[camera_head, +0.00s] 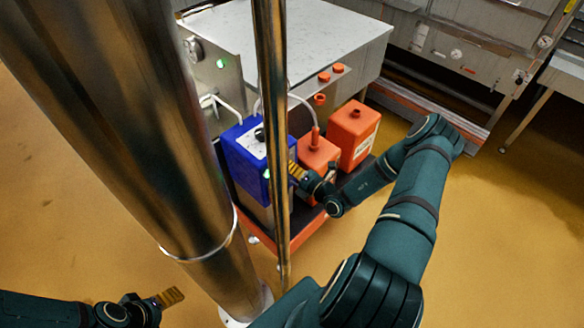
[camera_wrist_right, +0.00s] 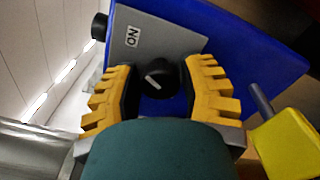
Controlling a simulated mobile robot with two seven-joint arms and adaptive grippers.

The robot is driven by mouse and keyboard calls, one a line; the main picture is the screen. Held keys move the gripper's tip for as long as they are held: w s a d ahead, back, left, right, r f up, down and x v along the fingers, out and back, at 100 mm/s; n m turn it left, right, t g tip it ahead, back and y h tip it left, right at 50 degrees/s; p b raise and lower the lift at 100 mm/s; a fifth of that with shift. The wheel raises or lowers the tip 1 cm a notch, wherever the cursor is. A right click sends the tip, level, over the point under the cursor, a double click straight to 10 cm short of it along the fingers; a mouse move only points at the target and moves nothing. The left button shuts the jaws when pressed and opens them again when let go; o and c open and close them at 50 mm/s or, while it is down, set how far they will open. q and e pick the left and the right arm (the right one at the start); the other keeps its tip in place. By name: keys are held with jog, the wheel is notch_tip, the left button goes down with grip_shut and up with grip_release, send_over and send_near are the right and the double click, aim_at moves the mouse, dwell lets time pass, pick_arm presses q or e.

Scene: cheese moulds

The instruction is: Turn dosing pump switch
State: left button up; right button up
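The dosing pump is a blue box (camera_head: 238,178) on a low trolley, partly behind a steel pole in the head view. In the right wrist view its blue body (camera_wrist_right: 235,45) carries a grey panel (camera_wrist_right: 165,40) with an "ON" label (camera_wrist_right: 132,36). The switch is a round black knob (camera_wrist_right: 157,78) with a white pointer line, lying slanted in the picture. My right gripper (camera_head: 292,170) is at the pump; in the wrist view its yellow fingers (camera_wrist_right: 160,80) stand open on either side of the knob, contact unclear. My left gripper (camera_head: 170,297) is low at the left, empty, its opening unclear.
Orange canisters (camera_head: 352,138) (camera_head: 318,158) stand beside the pump on the trolley. The steel pole (camera_head: 272,60) crosses in front of the pump. A grey-topped machine (camera_head: 300,35) stands behind. The yellow floor (camera_head: 480,230) is clear at the right.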

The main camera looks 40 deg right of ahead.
jog(key=shift+o, duration=1.2)
jog(key=shift+s, duration=0.1)
jog(key=s+d, duration=0.1)
jog(key=s, duration=1)
jog(key=shift+s, duration=0.35)
